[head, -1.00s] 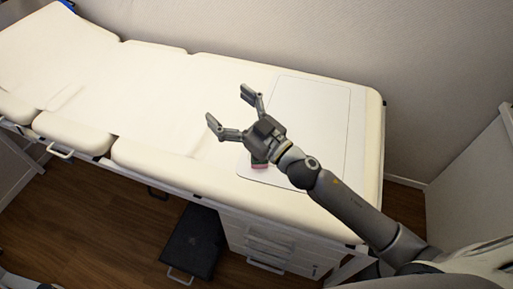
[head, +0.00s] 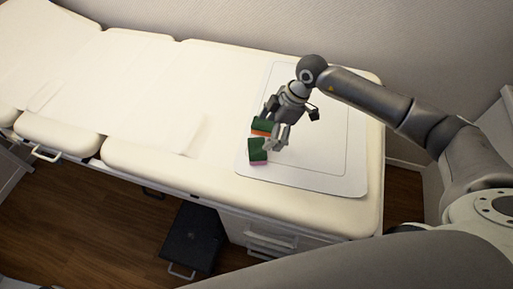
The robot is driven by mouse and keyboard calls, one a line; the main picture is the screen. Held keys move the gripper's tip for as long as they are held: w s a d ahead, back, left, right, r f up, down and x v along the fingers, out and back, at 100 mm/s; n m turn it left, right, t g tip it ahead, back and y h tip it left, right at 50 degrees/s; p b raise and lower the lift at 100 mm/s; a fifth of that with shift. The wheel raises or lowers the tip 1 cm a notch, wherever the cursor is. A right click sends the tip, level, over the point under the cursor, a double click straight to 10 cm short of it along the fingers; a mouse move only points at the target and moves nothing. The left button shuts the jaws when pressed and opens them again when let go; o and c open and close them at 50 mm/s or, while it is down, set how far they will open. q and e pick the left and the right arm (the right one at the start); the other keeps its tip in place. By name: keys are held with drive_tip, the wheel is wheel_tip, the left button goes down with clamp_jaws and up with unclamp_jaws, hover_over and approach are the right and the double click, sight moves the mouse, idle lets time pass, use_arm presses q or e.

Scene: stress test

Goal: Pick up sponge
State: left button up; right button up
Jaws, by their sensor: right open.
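Two sponges lie on the white board (head: 335,183) on the padded bed. One is green with an orange layer (head: 261,128). The other is green with a pink layer (head: 257,154) and lies just in front of it, closer to the board's front-left edge. My right gripper (head: 270,128) is open and points down beside the sponges. Its fingers reach over or next to their right sides and hide part of them. I cannot tell whether a finger touches a sponge. My left gripper is not in view.
The cream padded bed (head: 215,80) runs along the wall, with a paper sheet (head: 120,90) on its left part. The right of the board is clear. Below are white drawers (head: 270,235) and a black step (head: 192,240) on the wooden floor.

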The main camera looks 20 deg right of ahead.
sight(257, 148)
drive_tip(key=x, duration=0.3)
drive_tip(key=shift+s+a+f, duration=0.1)
drive_tip(key=shift+a+f, duration=0.15)
drive_tip(key=shift+f, duration=0.1)
drive_tip(key=shift+s+p+x, duration=0.1)
drive_tip(key=shift+p+x, duration=0.1)
drive_tip(key=shift+x, duration=1.15)
drive_tip(key=shift+s+p+x, duration=0.15)
drive_tip(key=shift+x, duration=1.25)
drive_tip(key=shift+w, duration=0.2)
drive_tip(key=shift+c, duration=0.4)
drive_tip(key=c, duration=0.4)
drive_tip(key=shift+r, duration=0.2)
